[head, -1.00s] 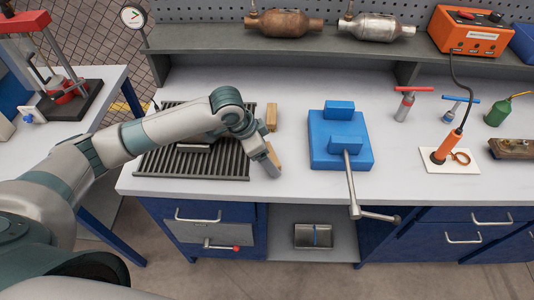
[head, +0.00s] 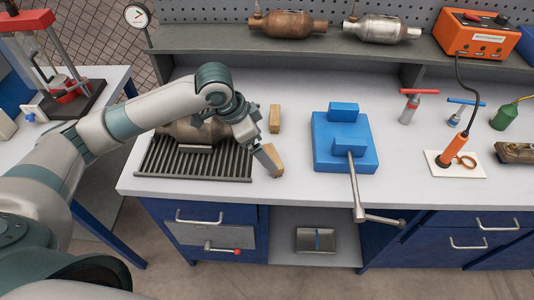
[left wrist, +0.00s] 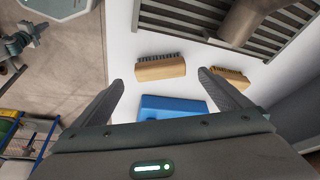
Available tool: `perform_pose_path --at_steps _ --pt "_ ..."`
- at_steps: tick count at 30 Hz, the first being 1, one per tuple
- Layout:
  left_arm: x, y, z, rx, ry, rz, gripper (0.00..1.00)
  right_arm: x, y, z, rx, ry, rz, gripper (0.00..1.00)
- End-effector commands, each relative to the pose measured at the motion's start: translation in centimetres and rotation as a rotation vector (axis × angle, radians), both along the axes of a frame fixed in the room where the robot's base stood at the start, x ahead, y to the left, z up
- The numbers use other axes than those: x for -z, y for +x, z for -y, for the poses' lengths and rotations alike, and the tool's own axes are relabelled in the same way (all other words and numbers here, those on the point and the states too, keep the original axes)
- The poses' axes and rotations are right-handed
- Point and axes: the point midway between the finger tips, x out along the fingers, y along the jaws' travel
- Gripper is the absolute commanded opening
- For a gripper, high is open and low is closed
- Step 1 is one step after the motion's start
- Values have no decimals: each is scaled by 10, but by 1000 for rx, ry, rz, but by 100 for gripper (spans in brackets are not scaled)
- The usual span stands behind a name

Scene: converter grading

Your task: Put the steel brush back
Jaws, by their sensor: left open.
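Two wooden-backed brushes lie apart on the bench right of the slatted grate (head: 215,172). The front brush (head: 276,154) has grey, steel-looking bristles in the left wrist view (left wrist: 160,68). The rear brush (head: 275,118) shows darker, yellowish bristles in that view (left wrist: 231,77). My left gripper (head: 266,158) points down beside the front brush and partly covers it in the head view. In the left wrist view my left gripper (left wrist: 161,82) is open, with the front brush showing between its fingers. I see no grip on it. My right gripper is not in view.
A brown converter (head: 205,133) rests on the grate, partly behind my arm. A blue vise (head: 326,150) with a long handle stands right of the brushes. More converters (head: 287,24) sit on the back shelf. A soldering iron (head: 455,148) stands further right.

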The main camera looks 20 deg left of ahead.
Motion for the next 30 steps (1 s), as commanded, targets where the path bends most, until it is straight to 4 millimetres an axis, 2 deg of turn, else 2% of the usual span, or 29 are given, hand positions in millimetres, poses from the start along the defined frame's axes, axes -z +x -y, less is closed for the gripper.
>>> perform_pose_path --at_steps 6,12,30 --pt "-33 -8 -11 -1 0 3 96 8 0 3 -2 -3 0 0" --pt "-49 -12 -16 0 1 1 96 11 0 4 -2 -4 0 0" --pt "-52 -13 -17 -1 1 -1 96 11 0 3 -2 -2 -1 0"
